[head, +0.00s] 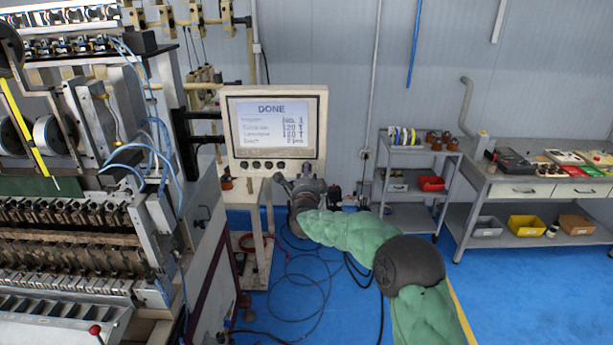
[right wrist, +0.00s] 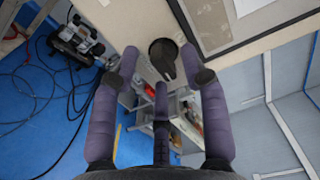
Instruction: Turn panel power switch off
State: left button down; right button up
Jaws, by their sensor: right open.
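The control panel (head: 228,140) is a beige box with a lit screen reading "DONE" and a row of dark buttons along its bottom edge. In the right wrist view, a round black switch with a raised handle (right wrist: 163,58) sits near the edge of the beige panel face (right wrist: 132,22). My right gripper (head: 302,187) is at the panel's lower right corner. It is open, with its purple fingers (right wrist: 160,52) spread on both sides of the switch; I cannot tell whether they touch it. The switch cannot be made out in the head view. My left gripper is not in view.
The coil winding machine (head: 165,240) fills the left side. A grey shelf cart (head: 395,152) and a workbench (head: 480,190) with bins stand at the right. Cables (head: 300,290) lie on the blue floor, which is open at the lower right.

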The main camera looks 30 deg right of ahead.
grip_shut()
jog(key=shift+n, duration=0.3)
jog(key=n+p, duration=0.2)
jog(key=n, duration=0.6)
jog(key=n+p, duration=0.3)
jog(key=n, duration=0.6)
jog(key=shift+s+d+r, duration=0.1)
jog(key=shift+d+r, duration=0.05)
jog(key=shift+n, duration=0.3)
dwell(0.3)
